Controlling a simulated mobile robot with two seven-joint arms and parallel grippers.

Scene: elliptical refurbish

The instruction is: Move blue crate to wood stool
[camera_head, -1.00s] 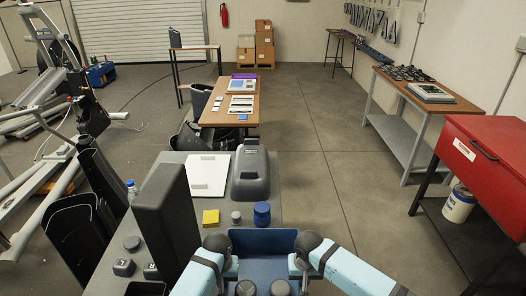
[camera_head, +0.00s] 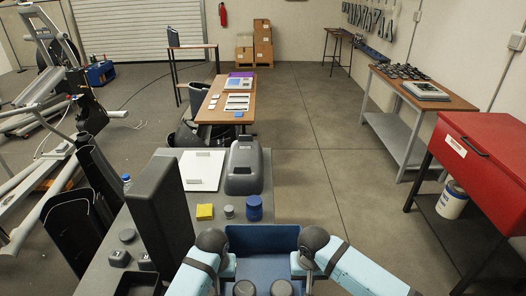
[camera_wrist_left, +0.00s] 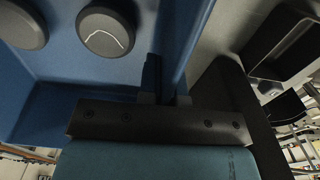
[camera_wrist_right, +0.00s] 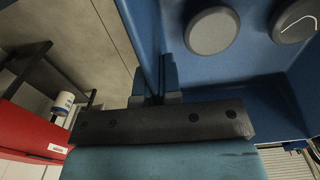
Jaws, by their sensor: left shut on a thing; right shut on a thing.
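The blue crate (camera_head: 262,240) is at the bottom middle of the head view, with two dark grey round things (camera_head: 244,288) inside it. My left gripper (camera_wrist_left: 165,90) is shut on the crate's wall on the left side. My right gripper (camera_wrist_right: 158,80) is shut on the opposite wall. In the head view both fingertip pairs are hidden behind the wrists. A wood-topped stand (camera_head: 194,47) at the back may be the wood stool, but I cannot tell for sure.
A grey table with a dark upright panel (camera_head: 161,207), a white sheet (camera_head: 201,170), a grey case (camera_head: 244,168) and a blue cup (camera_head: 254,208) is just left of the crate. A red cabinet (camera_head: 480,165) stands right. The floor between is clear.

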